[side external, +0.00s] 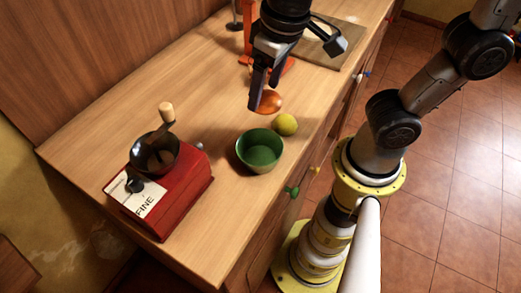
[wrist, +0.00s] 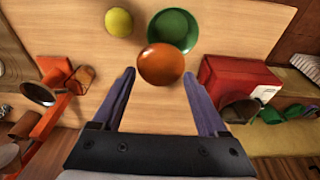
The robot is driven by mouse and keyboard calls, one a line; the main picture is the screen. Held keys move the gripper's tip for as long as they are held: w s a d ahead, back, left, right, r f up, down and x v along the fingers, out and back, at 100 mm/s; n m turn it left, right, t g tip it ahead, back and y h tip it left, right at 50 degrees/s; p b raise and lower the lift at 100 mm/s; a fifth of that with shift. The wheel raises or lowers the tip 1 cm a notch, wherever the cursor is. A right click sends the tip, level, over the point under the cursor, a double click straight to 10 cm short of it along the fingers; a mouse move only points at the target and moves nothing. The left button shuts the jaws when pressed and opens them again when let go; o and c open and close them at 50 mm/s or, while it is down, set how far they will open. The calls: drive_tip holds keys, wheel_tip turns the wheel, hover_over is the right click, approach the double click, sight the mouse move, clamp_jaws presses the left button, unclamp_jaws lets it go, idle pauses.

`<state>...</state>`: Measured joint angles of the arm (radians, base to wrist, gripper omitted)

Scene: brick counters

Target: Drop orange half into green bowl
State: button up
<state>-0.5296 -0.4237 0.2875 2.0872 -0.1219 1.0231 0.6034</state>
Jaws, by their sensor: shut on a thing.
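The orange half (side external: 269,101) is between the fingers of my gripper (side external: 262,102), held above the counter. In the wrist view the orange half (wrist: 161,64) shows its rounded orange side at the fingertips (wrist: 159,80) and overlaps the near edge of the green bowl. The green bowl (side external: 260,150) stands upright on the counter, and no contents show in it. It also shows in the wrist view (wrist: 174,28). My gripper is on the far side of the bowl in the side view, higher than its rim.
A yellow lemon (side external: 285,124) lies close beside the bowl. A red coffee grinder (side external: 170,190) with a black hopper stands left of the bowl. An orange-red stand (side external: 248,40) and a board (side external: 330,45) are at the far end. The wooden counter (side external: 110,130) is clear at left.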

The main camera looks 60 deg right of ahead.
drive_tip(key=shift+s+a+f, duration=0.1)
drive_tip(key=shift+a+f, duration=0.1)
drive_tip(key=shift+f, duration=2.75)
drive_tip(key=o, duration=1)
drive_tip(key=s+r, duration=0.1)
drive_tip(key=r, duration=0.8)
drive_tip(key=s+r, duration=0.1)
drive_tip(key=r, duration=0.3)
drive_tip(key=shift+s+r, duration=0.3)
drive_tip(key=shift+s, duration=0.05)
